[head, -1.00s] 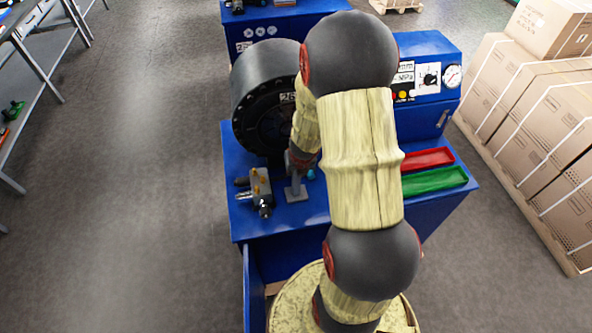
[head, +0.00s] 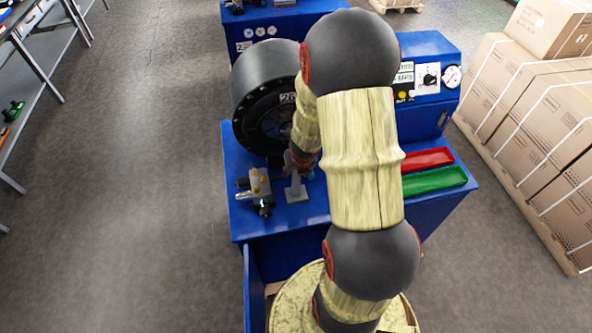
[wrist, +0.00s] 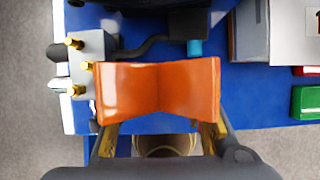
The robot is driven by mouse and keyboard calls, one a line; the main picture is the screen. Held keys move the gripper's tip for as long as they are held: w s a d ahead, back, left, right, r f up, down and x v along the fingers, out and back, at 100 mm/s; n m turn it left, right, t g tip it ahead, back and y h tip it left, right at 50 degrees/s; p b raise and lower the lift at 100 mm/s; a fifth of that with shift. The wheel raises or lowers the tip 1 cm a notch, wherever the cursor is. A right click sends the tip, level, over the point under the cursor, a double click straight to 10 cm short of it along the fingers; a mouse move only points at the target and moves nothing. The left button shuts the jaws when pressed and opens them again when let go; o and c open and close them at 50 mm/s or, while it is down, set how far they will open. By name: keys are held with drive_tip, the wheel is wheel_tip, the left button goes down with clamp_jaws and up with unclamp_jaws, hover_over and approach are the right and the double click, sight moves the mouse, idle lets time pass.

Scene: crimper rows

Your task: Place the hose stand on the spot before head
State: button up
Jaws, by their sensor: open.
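The hose stand (head: 296,192) stands upright on the blue bench in front of the crimper head, its grey post and foot showing beside my arm. In the wrist view its orange V-shaped cradle (wrist: 158,90) fills the middle. My gripper (wrist: 160,135) is open, with one finger near each lower side of the cradle; I cannot tell if they touch it. The head view hides most of my gripper behind my arm. The crimper head (head: 265,95) is a large black ring behind the stand. I cannot make out a marked spot.
A grey valve block (head: 260,187) with brass fittings sits just left of the stand. A turquoise cap (wrist: 194,47) lies near it. A red tray (head: 427,159) and a green tray (head: 435,180) lie to the right. Strapped cartons (head: 540,130) stand farther right; the left floor is clear.

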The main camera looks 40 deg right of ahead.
drive_tip(key=p+v, duration=0.7)
drive_tip(key=v, duration=0.4)
drive_tip(key=w+a+r+n+t+y, duration=0.2)
drive_tip(key=w+a+r+n+y, duration=0.1)
drive_tip(key=a+r+n, duration=1.75)
drive_tip(key=s+a+r+n, duration=0.2)
drive_tip(key=s+r+n, duration=0.2)
drive_tip(key=n, duration=0.7)
drive_tip(key=s+a+r+n, duration=0.2)
drive_tip(key=s+r+n, duration=0.2)
drive_tip(key=s+n, duration=0.5)
drive_tip(key=shift+s+r+n+h, duration=0.2)
drive_tip(key=shift+s+n+h, duration=0.15)
drive_tip(key=shift+n, duration=0.5)
drive_tip(key=shift+a+f+b, duration=0.1)
drive_tip(key=shift+b, duration=0.2)
wheel_tip(320, 180, down, 23)
drive_tip(key=b, duration=2.2)
drive_tip(key=shift+b, duration=0.35)
